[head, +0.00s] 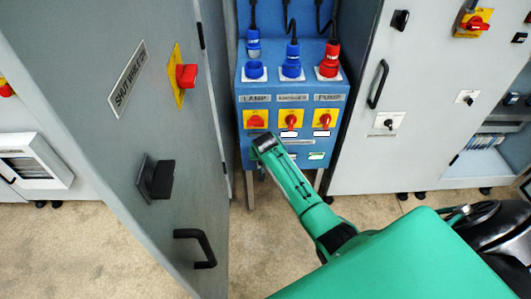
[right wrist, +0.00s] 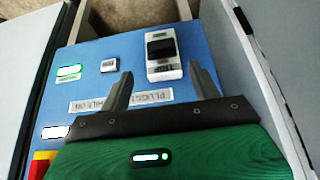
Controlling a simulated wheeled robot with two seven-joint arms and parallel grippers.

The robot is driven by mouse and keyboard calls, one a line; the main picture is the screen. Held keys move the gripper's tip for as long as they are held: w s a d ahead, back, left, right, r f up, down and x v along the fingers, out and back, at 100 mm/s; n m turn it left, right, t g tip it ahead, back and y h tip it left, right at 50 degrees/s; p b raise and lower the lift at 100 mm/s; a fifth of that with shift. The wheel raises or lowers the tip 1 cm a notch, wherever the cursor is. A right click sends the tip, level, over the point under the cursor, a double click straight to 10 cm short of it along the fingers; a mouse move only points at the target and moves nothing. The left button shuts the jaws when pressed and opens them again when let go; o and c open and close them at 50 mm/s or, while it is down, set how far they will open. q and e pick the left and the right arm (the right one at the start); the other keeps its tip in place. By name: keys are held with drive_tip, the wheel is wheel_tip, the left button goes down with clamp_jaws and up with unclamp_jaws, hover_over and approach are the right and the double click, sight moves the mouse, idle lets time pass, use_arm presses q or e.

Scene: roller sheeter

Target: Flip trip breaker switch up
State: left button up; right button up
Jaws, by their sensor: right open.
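The trip breaker (right wrist: 163,52) is a white block with a dark toggle on the lower part of the blue panel (right wrist: 132,60). That panel (head: 242,92) stands in the middle of the head view, where my right gripper (head: 264,143) hides the breaker. The right wrist view looks turned over, with the breaker's label upside down. My right gripper (right wrist: 159,70) is open and empty, its two fingers apart and pointing toward the breaker. In that view the breaker lies just beyond and between the fingertips. I cannot tell the toggle's position or any contact. My left gripper is not in view.
The panel also carries red rotary switches on yellow plates (head: 291,121) and blue and red plugs (head: 331,60) above them. A tall grey cabinet (head: 130,150) with a protruding handle (head: 198,248) stands close on the left. Another cabinet (head: 350,150) flanks the right.

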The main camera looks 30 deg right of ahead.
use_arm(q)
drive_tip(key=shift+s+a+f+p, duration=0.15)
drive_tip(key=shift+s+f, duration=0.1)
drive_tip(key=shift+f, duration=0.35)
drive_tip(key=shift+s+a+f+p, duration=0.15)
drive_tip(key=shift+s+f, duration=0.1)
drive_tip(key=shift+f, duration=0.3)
use_arm(e)
drive_tip(key=shift+v, duration=2.4)
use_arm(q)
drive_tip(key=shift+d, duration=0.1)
use_arm(e)
drive_tip(key=shift+f, duration=0.1)
